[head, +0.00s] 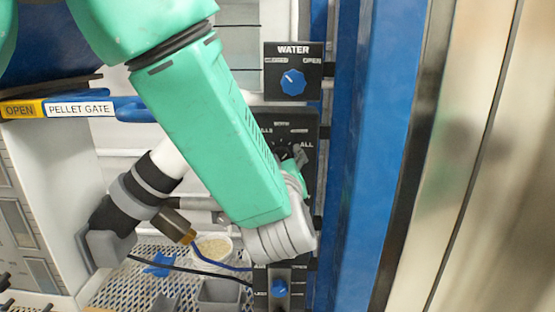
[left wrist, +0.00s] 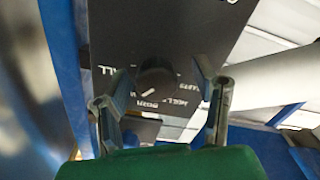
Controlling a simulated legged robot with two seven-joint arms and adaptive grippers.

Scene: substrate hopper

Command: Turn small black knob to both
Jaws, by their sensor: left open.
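The small black knob (left wrist: 155,77) sits on a dark panel (left wrist: 190,35) in the left wrist view, with a white pointer line toward the lower left. Upside-down labels surround it, with "BOTH" below. My left gripper (left wrist: 158,75) is open, with one finger on each side of the knob. I cannot tell whether either finger touches it. In the head view my left gripper (head: 293,162) is at the middle panel (head: 308,125), where "ALL" is readable; arm and fingers hide most of the knob there. My right gripper is not in view.
A WATER panel with a blue knob (head: 293,82) is just above, and another blue knob (head: 279,288) is below. A blue post (head: 365,150) stands at right. A pellet gate bar (head: 80,109), a pipe and a perforated tray (head: 130,275) lie left.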

